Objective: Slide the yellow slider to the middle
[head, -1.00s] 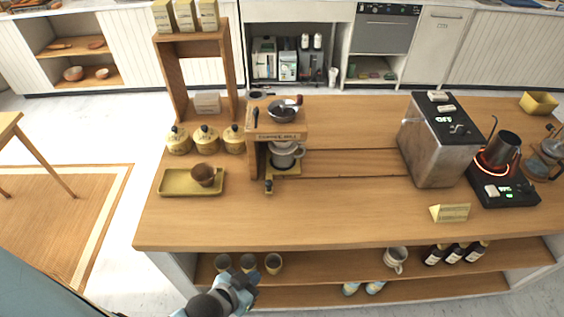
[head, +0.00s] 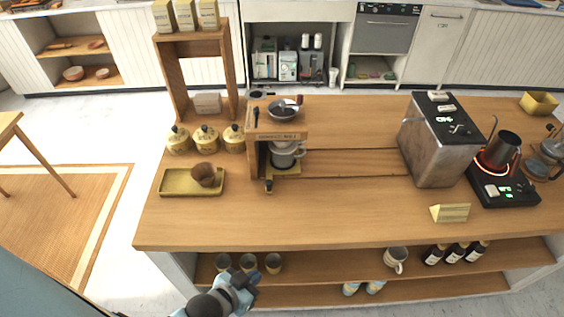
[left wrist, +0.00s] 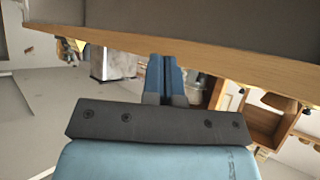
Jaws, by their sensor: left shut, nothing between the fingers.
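A coffee mill stand (head: 283,131) with a wooden top stands on the counter (head: 340,215), left of the middle. At its foot is a yellow piece (head: 290,171) under a grey cup (head: 284,154), with a small dark-and-yellow knob (head: 268,186) at its front left. I cannot tell for sure which of these is the yellow slider. My left gripper (head: 246,281) is low in front of the counter's open shelves, well below and apart from the mill. In the left wrist view its blue fingers (left wrist: 165,78) are shut and empty. My right gripper is out of view.
A yellow tray (head: 178,190) with a brown cup lies left of the mill. Yellow jars (head: 206,140) stand behind it. A metal machine (head: 433,145) and a yellow wedge (head: 450,212) are on the right. The counter edge (left wrist: 230,60) crosses above my fingers.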

